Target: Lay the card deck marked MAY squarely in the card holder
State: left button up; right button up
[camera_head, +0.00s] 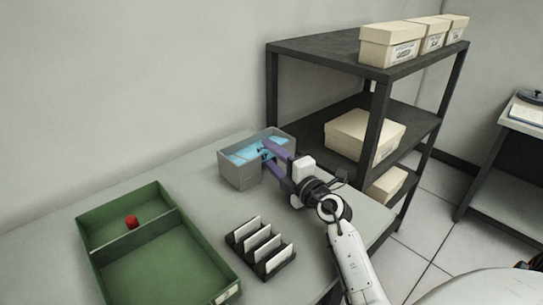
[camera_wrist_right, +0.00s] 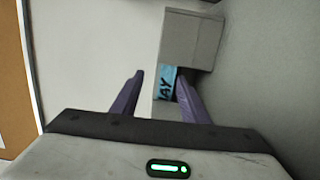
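A light-blue card deck (camera_head: 247,153) is in the open grey box (camera_head: 238,178), which appears to be the card holder, at the back of the table. In the right wrist view, the deck (camera_wrist_right: 166,82) shows dark letters, partly hidden, that read like "AY", beside the grey box wall (camera_wrist_right: 190,40). My right gripper (camera_head: 266,156) is at the box's right side, its purple fingers reaching over the rim. Its fingers (camera_wrist_right: 160,77) are apart, the deck showing between them near the right finger. I cannot tell whether the deck lies square. My left gripper is not in view.
A green two-part tray (camera_head: 160,275) with a red object (camera_head: 131,222) stands at the front left. A black rack (camera_head: 280,262) of white cards is right of it. A dark shelf (camera_head: 330,52) with cream boxes (camera_head: 390,45) stands behind right. Table between tray and grey box is clear.

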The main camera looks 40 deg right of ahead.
jog(key=s, duration=1)
jog(key=shift+s+a+r, duration=0.1)
jog(key=shift+s+a, duration=0.05)
jog(key=shift+a, duration=0.2)
